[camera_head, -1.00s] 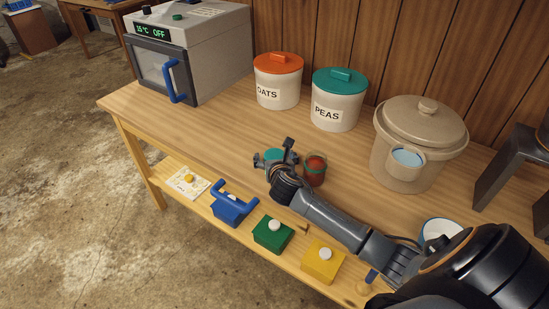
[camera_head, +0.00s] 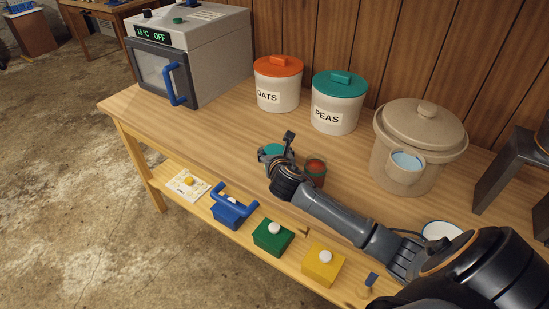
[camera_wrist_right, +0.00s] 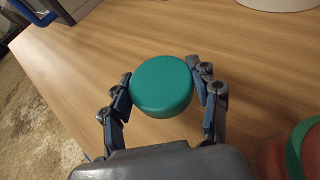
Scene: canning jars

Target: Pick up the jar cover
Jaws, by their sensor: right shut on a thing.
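The jar cover is a round teal-green disc (camera_wrist_right: 161,86), gripped between the two fingers of my right gripper (camera_wrist_right: 162,92) in the right wrist view. In the head view the cover (camera_head: 273,151) shows partly behind the right gripper (camera_head: 277,155). I cannot tell whether the cover is touching the table or just above it. An open jar with red contents (camera_head: 315,170) stands right beside the gripper; its green rim (camera_wrist_right: 306,148) shows at the lower right of the wrist view. My left gripper is not in view.
Oats (camera_head: 278,85) and peas (camera_head: 339,105) canisters and a large beige pot (camera_head: 418,140) stand at the back. An oven (camera_head: 190,50) with a blue handle is at the left. Blue (camera_head: 231,212), green (camera_head: 273,238) and yellow (camera_head: 323,266) boxes sit along the lower shelf.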

